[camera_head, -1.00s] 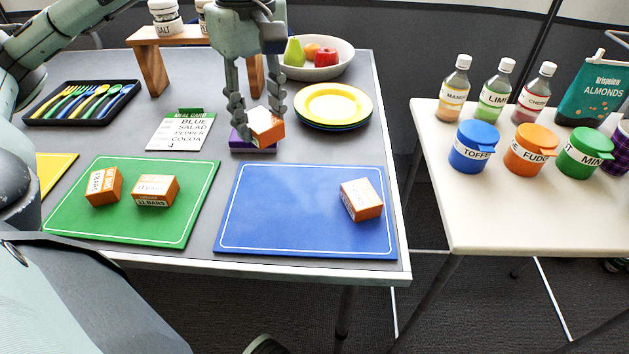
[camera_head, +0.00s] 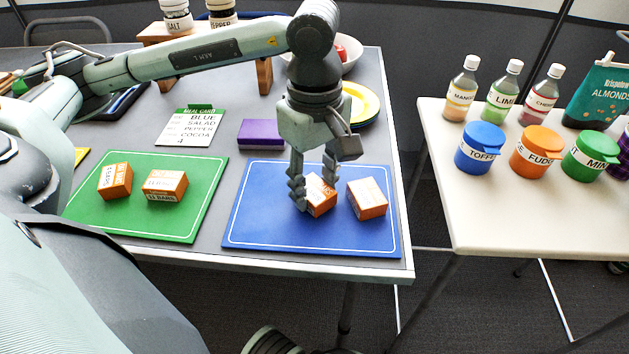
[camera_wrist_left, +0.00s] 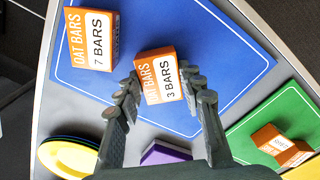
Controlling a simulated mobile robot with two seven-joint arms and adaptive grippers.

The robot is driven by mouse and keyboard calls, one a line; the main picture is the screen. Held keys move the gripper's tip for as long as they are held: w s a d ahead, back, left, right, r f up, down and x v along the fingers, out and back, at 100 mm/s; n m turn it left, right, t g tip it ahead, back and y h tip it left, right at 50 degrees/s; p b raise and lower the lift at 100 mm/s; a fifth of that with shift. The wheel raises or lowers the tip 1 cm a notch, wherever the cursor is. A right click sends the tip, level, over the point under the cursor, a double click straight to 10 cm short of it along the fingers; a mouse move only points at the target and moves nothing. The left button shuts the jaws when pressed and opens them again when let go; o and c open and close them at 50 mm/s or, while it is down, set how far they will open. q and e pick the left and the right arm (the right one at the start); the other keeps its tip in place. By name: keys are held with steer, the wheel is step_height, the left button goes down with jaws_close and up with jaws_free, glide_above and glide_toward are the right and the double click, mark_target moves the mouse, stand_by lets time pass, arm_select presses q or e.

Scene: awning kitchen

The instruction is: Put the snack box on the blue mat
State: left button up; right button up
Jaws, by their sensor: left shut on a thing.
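My left gripper (camera_head: 315,192) is shut on an orange and white snack box (camera_head: 319,196) over the middle of the blue mat (camera_head: 265,215). In the left wrist view this box (camera_wrist_left: 158,75) reads "OAT BARS 3 BARS" and sits between the fingertips. I cannot tell whether it touches the mat. A second oat bars box (camera_head: 368,199), labelled "7 BARS" in the left wrist view (camera_wrist_left: 92,40), stands on the mat just to its right, with a small gap. My right gripper is not in view.
Two orange and white boxes (camera_head: 115,180) (camera_head: 165,187) stand on the green mat (camera_head: 190,220). A purple box (camera_head: 260,134) lies behind the blue mat, near the meal card (camera_head: 190,125). The blue mat's left part is clear.

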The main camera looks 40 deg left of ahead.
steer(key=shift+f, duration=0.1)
arm_select(q)
steer(key=shift+f, duration=0.1)
steer(key=o, duration=1.2)
steer(key=shift+c, duration=0.2)
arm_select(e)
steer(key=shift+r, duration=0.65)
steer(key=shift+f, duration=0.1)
